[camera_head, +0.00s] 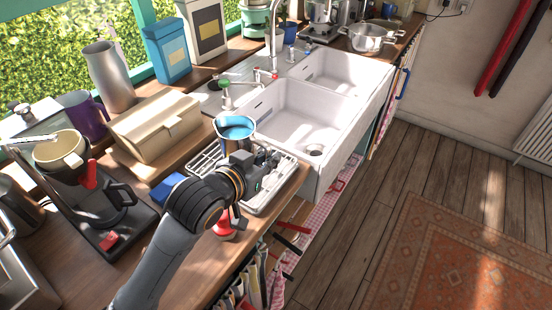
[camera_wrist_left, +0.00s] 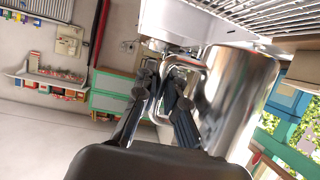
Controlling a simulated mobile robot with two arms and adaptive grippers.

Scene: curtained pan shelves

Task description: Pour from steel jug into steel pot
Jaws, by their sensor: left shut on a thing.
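The steel jug (camera_head: 236,127) is at the drying rack, just left of the sink, with its open top showing bluish inside. Its lower part is hidden by my left gripper (camera_head: 255,167). In the left wrist view the shiny jug wall (camera_wrist_left: 238,95) fills the right of centre, and the two dark fingers (camera_wrist_left: 168,92) are shut on its handle. Whether the jug touches the rack is not clear. The steel pot (camera_head: 370,38) stands on the counter beyond the sink, at the top right. My right gripper is not in view.
A white double sink (camera_head: 312,115) with taps lies between jug and pot. The white drying rack (camera_head: 266,198) lies beneath my gripper. A cream bread box (camera_head: 152,125) and a coffee machine (camera_head: 75,185) stand to the left.

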